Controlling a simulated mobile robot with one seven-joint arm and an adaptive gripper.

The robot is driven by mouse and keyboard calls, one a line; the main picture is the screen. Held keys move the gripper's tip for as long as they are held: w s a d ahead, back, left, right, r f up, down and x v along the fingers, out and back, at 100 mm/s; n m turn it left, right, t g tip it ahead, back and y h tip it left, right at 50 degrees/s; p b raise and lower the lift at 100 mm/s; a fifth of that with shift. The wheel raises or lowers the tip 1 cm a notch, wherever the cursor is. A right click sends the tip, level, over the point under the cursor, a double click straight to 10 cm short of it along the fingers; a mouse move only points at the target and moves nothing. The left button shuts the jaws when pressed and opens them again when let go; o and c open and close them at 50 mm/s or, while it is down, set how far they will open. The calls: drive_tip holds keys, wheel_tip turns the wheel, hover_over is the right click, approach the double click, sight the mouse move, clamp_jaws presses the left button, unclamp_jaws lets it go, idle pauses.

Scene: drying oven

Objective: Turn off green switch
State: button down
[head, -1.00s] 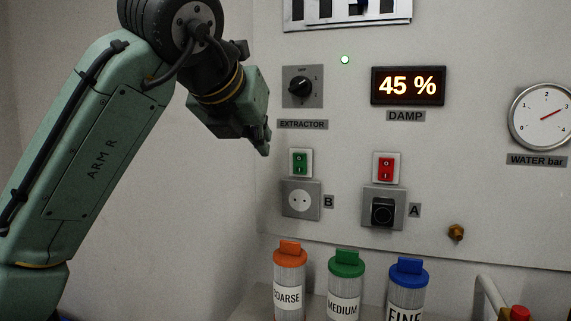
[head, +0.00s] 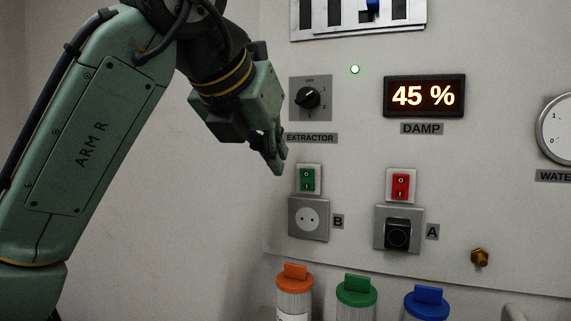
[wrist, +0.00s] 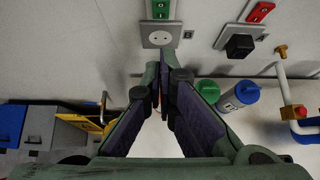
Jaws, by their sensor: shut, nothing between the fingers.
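The green switch (head: 307,180) is a small rocker in a white frame on the wall panel, above socket B (head: 308,218). In the wrist view the green switch (wrist: 160,9) shows at the top edge, beyond the fingertips, with the socket (wrist: 160,38) below it. My gripper (head: 279,168) is shut and empty, tilted downward, just up and left of the switch in the head view. In the wrist view the fingers (wrist: 163,75) meet below the socket. I cannot tell whether the fingertips touch the panel.
A red switch (head: 400,186) sits to the right above socket A (head: 398,230). The extractor knob (head: 308,97) is above the green switch. Canisters with orange (head: 294,277), green (head: 357,289) and blue (head: 427,301) lids stand below. A brass fitting (head: 480,257) juts out at right.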

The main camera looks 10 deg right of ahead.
approach(306, 189)
wheel_tip(306, 189, down, 3)
drive_tip(key=shift+w+d+p, duration=0.25)
drive_tip(key=shift+w+d, duration=0.25)
drive_tip(key=shift+w, duration=0.25)
drive_tip(key=shift+w+d+p, duration=0.25)
drive_tip(key=shift+w+d, duration=0.3)
drive_tip(key=shift+w, duration=0.2)
